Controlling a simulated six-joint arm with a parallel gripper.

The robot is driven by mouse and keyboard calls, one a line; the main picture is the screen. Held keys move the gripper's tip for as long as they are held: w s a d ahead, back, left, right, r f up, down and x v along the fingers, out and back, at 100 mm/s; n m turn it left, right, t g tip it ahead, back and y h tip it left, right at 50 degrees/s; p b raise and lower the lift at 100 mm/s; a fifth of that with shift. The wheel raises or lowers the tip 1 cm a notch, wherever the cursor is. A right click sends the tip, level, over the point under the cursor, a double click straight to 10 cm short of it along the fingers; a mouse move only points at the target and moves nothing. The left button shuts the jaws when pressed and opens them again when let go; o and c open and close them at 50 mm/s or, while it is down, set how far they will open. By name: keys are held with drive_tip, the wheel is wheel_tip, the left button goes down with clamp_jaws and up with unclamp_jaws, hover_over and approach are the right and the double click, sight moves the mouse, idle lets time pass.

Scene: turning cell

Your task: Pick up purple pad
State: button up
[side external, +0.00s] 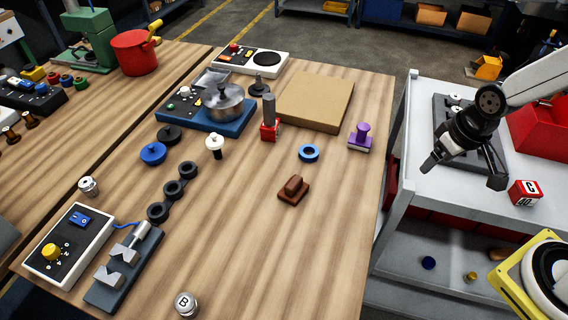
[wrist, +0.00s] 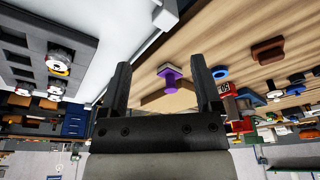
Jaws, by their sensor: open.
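The purple pad (side external: 361,137) stands near the right edge of the wooden table, beside the tan board. It has a knob-like handle on top and a pale layer underneath. In the wrist view the purple pad (wrist: 171,76) shows upside down between my fingers, some way off. My gripper (side external: 463,170) is at the right of the side view, above the grey cart and apart from the pad. Its two fingers (wrist: 161,80) are spread open, with nothing between them.
The tan board (side external: 316,101) lies just left of the pad. A blue ring (side external: 309,153) and a brown block (side external: 293,189) are nearer on the table. The grey cart (side external: 425,190) carries a red-and-white cube (side external: 524,193) below my gripper. The table's front right is clear.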

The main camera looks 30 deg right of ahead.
idle(0.4)
drive_tip(key=m+t+y, duration=0.3)
drive_tip(key=m+y, duration=0.9)
drive_tip(key=m, duration=1)
approach(362, 131)
drive_tip(key=shift+w+a+f, duration=0.25)
drive_tip(key=shift+w+f, duration=0.05)
drive_tip(key=shift+f, duration=0.3)
drive_tip(key=shift+w+a+f, duration=0.25)
drive_tip(key=shift+w+f, duration=0.05)
drive_tip(key=shift+f, duration=0.3)
drive_tip(key=shift+w+d+m, duration=0.25)
drive_tip(key=shift+w+m, duration=0.05)
drive_tip(key=shift+m, duration=0.3)
drive_tip(key=shift+x, duration=1.3)
drive_tip(key=shift+a, duration=0.1)
drive_tip(key=shift+x, duration=2.55)
